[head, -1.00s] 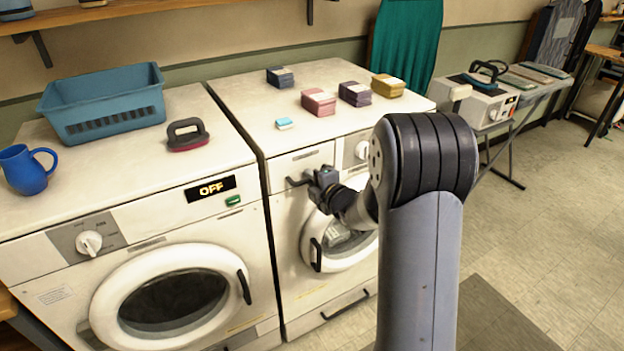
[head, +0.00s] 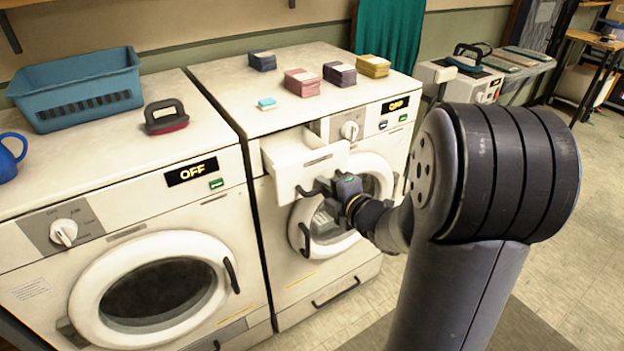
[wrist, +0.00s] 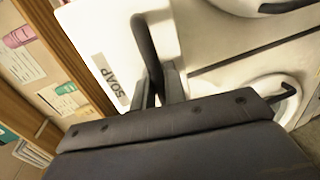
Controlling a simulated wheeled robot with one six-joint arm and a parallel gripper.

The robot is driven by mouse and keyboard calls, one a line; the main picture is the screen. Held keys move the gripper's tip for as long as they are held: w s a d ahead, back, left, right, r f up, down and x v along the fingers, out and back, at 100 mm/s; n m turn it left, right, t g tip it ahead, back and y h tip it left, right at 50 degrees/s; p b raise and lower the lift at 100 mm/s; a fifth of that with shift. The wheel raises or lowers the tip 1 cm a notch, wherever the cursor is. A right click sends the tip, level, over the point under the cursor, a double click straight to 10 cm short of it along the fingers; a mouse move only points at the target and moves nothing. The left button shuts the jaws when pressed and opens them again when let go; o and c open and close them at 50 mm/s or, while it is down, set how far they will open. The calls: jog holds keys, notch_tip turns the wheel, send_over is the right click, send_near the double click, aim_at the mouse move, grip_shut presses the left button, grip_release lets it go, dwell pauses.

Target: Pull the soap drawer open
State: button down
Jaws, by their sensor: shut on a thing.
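The white soap drawer (head: 290,155) stands pulled out from the upper left of the right-hand washing machine in the head view. Its front, labelled SOAP (wrist: 112,78), shows in the wrist view. My gripper (head: 322,188) is at the lower part of the drawer front in the head view. In the wrist view its fingers (wrist: 160,88) are shut on the dark bar handle (wrist: 148,45) of the drawer. The inside of the drawer is only partly visible.
The machine's round door (head: 375,178) lies just right of and below the drawer. A light blue soap bar (head: 267,103) and several stacked cloths (head: 302,82) lie on top. A second washer (head: 150,215) stands at the left. Open floor (head: 570,240) is at the right.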

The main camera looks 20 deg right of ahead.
jog(key=shift+v, duration=0.95)
jog(key=shift+f, duration=0.15)
jog(key=c, duration=1.8)
grip_release()
jog(key=shift+d, duration=0.1)
jog(key=v, duration=1)
jog(key=shift+s, duration=0.35)
